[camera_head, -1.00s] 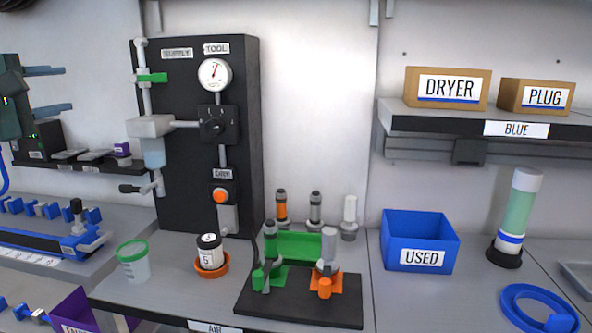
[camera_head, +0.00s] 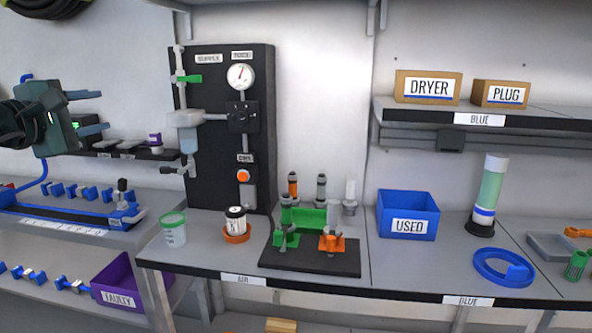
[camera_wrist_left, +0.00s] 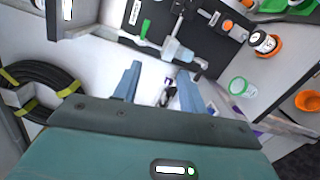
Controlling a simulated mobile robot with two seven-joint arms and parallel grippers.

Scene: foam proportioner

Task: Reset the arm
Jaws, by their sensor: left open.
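My left gripper (camera_head: 70,100) is at the upper left of the head view, raised in front of the wall and left of the black supply panel (camera_head: 227,125). In the left wrist view its two blue fingers (camera_wrist_left: 160,85) stand apart with nothing held between them. The supply panel, its clear filter bowl and a cup with a green rim (camera_wrist_left: 240,87) show beyond the fingers. My right gripper is not seen in any view.
The bench holds a green-rimmed cup (camera_head: 173,232), a jar in an orange dish (camera_head: 237,222), a black fixture plate (camera_head: 310,262), a blue USED bin (camera_head: 408,215) and a blue ring (camera_head: 502,268). A purple FAULTY bin (camera_head: 120,278) is lower left. A shelf (camera_head: 480,119) holds two boxes.

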